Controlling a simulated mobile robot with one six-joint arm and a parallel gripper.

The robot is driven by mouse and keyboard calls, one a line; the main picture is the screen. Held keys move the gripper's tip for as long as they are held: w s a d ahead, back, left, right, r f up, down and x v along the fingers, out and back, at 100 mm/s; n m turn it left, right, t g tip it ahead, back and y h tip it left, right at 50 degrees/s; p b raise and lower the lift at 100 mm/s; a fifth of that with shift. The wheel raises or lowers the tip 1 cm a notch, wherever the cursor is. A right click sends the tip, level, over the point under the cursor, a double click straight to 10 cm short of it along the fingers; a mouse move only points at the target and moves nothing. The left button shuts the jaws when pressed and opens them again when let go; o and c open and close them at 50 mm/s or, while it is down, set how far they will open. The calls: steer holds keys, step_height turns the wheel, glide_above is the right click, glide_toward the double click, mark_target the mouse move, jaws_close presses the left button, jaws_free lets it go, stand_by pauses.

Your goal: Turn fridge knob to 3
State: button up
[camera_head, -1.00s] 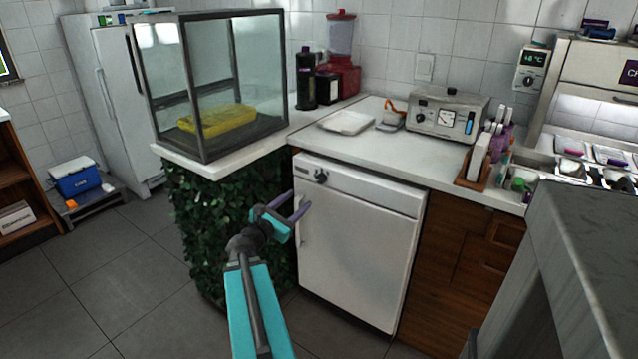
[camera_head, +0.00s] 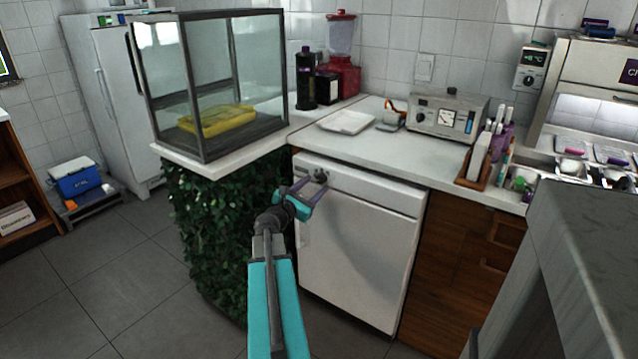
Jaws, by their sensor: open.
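The white under-counter fridge (camera_head: 362,240) stands below the counter with its door shut. Its dark round knob (camera_head: 320,176) is on the panel at the upper left of the front. My gripper (camera_head: 309,186) is open, with its two purple fingers spread just below and left of the knob in the picture. The fingertips look close to the knob; I cannot tell whether they touch it. The knob's markings and setting are too small to read.
A glass case (camera_head: 215,85) with a yellow tray (camera_head: 222,119) stands on the counter to the left, above a leafy green panel (camera_head: 225,235). A white plate (camera_head: 346,122) and a grey device (camera_head: 447,115) sit on the counter above the fridge. A grey surface (camera_head: 590,240) is at the right.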

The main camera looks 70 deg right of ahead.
mark_target(321, 179)
steer(key=shift+s+d, duration=0.2)
steer(key=shift+d, duration=1.05)
